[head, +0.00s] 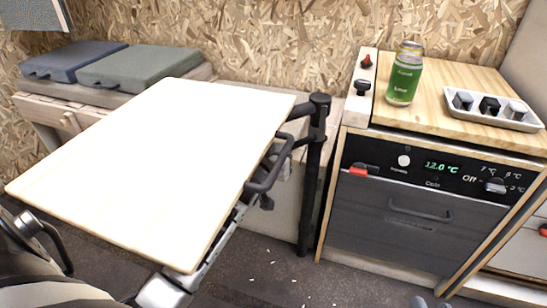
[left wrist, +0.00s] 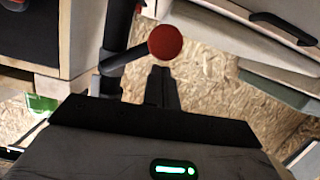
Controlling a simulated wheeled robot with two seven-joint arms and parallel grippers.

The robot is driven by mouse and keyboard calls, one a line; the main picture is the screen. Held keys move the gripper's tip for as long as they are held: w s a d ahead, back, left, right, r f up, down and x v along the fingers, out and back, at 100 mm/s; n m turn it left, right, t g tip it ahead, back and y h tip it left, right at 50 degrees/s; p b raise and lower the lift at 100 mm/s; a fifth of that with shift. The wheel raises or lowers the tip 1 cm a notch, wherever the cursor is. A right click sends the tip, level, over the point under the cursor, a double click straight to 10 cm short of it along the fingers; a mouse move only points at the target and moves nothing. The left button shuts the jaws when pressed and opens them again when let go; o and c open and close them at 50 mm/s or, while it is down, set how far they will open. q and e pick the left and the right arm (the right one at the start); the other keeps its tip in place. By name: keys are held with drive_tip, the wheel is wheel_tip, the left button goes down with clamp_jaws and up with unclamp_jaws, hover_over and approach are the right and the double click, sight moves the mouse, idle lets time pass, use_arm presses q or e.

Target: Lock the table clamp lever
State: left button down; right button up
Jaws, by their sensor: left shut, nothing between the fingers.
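The pale tabletop (head: 150,165) fills the left of the head view, with a black post (head: 314,170) and a black bracket (head: 268,176) at its right edge. In the left wrist view, a red ball knob (left wrist: 165,42) sits at the end of a dark lever arm (left wrist: 118,62) beside the dark post (left wrist: 119,22). My left gripper (left wrist: 162,74) is shut and empty. Its fingertips appear just short of the red knob; I cannot tell if they touch. In the head view the tabletop hides the knob and most of this gripper.
A cabinet with an oven-like front (head: 415,217) stands right of the post. On its top are a green can (head: 404,75) and a white tray (head: 491,108) of dark and grey blocks. Cushions (head: 142,66) lie on the bench behind the table. Floor shows between table and cabinet.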

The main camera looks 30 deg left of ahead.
use_arm(q)
drive_tip(key=shift+d+f, duration=0.1)
drive_tip(key=shift+f, duration=0.1)
use_arm(e)
drive_tip(key=shift+r, duration=0.25)
